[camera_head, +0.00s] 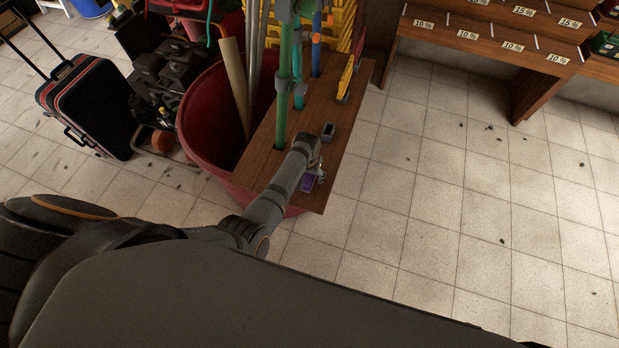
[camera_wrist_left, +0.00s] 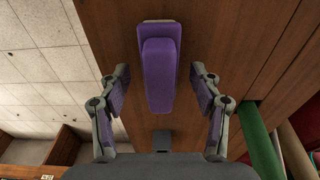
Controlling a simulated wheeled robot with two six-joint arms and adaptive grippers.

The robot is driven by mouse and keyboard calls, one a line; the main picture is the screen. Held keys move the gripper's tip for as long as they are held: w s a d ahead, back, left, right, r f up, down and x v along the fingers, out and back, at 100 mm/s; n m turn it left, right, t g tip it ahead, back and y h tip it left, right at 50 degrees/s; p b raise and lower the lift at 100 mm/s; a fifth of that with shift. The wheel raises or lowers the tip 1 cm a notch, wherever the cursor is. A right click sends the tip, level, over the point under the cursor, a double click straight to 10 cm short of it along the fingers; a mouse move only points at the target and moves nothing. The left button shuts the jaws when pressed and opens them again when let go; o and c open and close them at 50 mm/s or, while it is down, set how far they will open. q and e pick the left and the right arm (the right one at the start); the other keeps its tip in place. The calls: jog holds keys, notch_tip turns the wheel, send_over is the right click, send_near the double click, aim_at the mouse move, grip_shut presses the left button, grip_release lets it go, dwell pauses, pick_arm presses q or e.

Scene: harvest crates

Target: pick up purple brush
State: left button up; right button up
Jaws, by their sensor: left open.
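The purple brush (camera_head: 307,184) lies on the near end of the brown wooden board (camera_head: 345,125), partly hidden by my gripper in the head view. In the left wrist view the brush (camera_wrist_left: 159,75) lies lengthwise between the two fingers, with a gap on each side. My left gripper (camera_head: 316,177) is open, pointing down over the brush. It also shows in the left wrist view (camera_wrist_left: 160,72), with nothing held. My right gripper is in neither view.
A small grey box (camera_head: 328,131) sits farther along the board. A green pole (camera_head: 283,95) and other poles stand beside my left arm. A large red tub (camera_head: 215,125) is under the board. Tiled floor to the right is mostly clear.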

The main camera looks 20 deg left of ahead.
pick_arm(q)
jog(key=shift+f, duration=0.1)
jog(key=shift+c, duration=0.3)
jog(key=c, duration=1.2)
